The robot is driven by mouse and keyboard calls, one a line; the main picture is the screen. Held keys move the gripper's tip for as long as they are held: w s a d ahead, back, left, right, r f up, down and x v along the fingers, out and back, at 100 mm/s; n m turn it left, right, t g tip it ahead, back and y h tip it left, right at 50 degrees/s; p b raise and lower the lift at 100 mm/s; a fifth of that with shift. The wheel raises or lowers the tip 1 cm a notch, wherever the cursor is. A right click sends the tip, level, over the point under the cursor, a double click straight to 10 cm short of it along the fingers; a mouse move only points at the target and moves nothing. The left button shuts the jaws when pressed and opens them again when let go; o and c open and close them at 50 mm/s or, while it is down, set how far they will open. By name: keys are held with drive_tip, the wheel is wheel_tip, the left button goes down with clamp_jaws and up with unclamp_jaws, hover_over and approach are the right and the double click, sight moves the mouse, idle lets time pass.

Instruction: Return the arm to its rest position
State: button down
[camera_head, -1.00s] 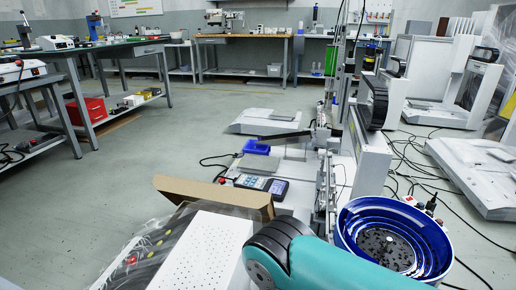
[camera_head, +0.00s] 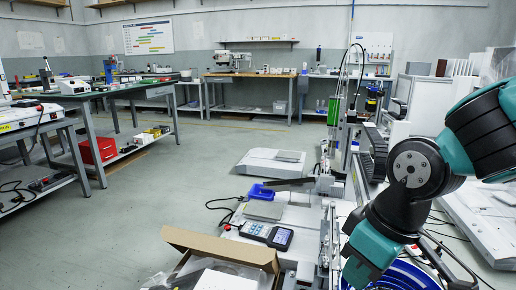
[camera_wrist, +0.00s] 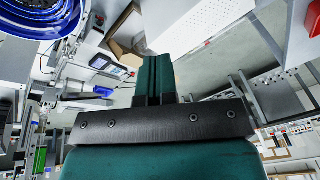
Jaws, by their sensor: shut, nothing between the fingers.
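My gripper (camera_wrist: 153,78) shows in the wrist view as two teal fingers pressed together, with nothing between them. Behind them lies a dark, bolted bar. My teal and black arm (camera_head: 485,130) is raised and folded at the right of the head view, its end hanging down at the lower right. The fingers cannot be made out clearly there. The bowl also shows at the top left of the wrist view (camera_wrist: 38,20). I see no contact between the fingers and anything.
An open cardboard box (camera_head: 222,246) stands at the bottom centre. A green-topped workbench (camera_head: 125,90) is at the left. Cables lie at the right. The middle floor is open.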

drive_tip(key=s+r+m+y+p, duration=0.1)
drive_tip(key=s+r+p, duration=0.2)
drive_tip(key=s+r, duration=0.55)
wheel_tip(320, 180, up, 35)
drive_tip(key=p, duration=3.6)
drive_tip(key=shift+d+g, duration=0.2)
drive_tip(key=shift+g, duration=0.2)
